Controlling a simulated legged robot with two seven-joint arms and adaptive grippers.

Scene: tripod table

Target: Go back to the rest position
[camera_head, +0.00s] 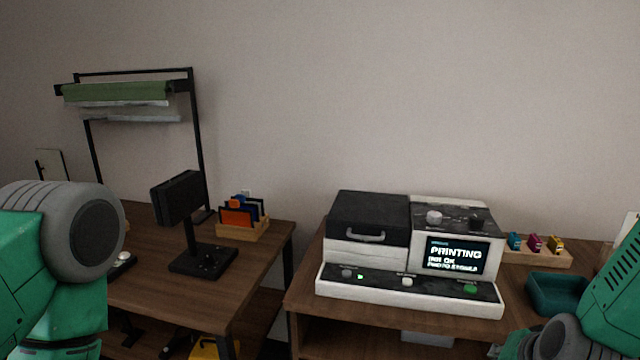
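My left arm shows at the left edge as a green link with a grey round joint. My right arm shows at the lower right corner as green and grey links. Neither gripper is in the picture, so their fingers and anything in them are hidden. The arms appear raised in front of the tables, one on each side. The middle of the view between them is free of my arms.
A printer (368,257) with a lit "PRINTING" screen (455,257) stands on the right table. A teal tray (556,293) lies near my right arm. A black stand (192,262) and a wooden organizer (256,231) are on the left table (185,296).

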